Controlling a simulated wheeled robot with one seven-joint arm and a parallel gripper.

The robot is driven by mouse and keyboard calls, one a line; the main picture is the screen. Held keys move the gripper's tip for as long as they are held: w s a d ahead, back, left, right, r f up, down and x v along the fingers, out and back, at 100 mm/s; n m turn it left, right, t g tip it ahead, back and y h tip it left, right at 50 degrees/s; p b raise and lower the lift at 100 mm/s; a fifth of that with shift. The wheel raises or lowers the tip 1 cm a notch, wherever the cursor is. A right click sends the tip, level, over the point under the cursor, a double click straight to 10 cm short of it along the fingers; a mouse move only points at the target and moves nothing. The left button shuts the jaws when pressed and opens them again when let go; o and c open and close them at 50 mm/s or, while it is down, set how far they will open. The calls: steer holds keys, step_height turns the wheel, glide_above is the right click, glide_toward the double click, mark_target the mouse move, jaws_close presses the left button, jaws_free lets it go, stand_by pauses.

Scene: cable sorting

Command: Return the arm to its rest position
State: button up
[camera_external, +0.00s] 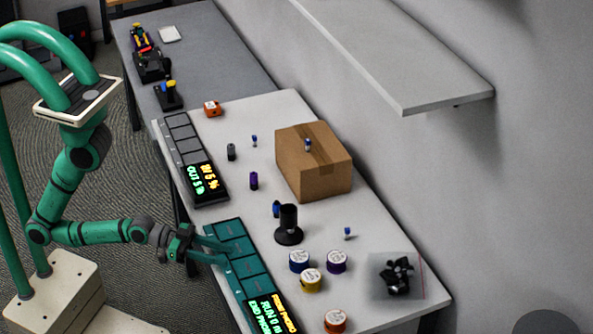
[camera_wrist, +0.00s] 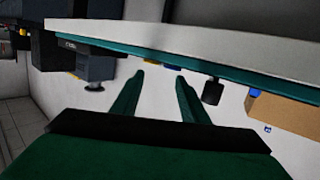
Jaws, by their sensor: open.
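My green arm reaches in from the left in the external view. My gripper (camera_external: 208,250) is at the front-left edge of the white table (camera_external: 376,222), next to the teal compartment tray (camera_external: 236,238). In this view its fingers appear to overlap the tray's near side; I cannot tell whether they touch. In the wrist view the two green fingers of my gripper (camera_wrist: 160,77) are spread apart with nothing between them.
A cardboard box (camera_external: 314,168), a black cylinder on a round base (camera_external: 289,226), several coloured spools (camera_external: 311,280) and a bag of black parts (camera_external: 397,276) stand on the table. A grey tray (camera_external: 183,142) lies farther back. A shelf (camera_external: 400,50) juts from the wall.

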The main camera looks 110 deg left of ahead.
steer(key=s+d+f+m+h, duration=0.1)
steer(key=s+d, duration=0.2)
steer(key=s, duration=0.7)
steer(key=s+d+f+m+h, duration=0.1)
steer(key=s+d, duration=0.3)
steer(key=s, duration=0.6)
steer(key=shift+f+m+h, duration=0.4)
steer(key=shift+f+h, duration=0.05)
steer(key=shift+h, duration=0.05)
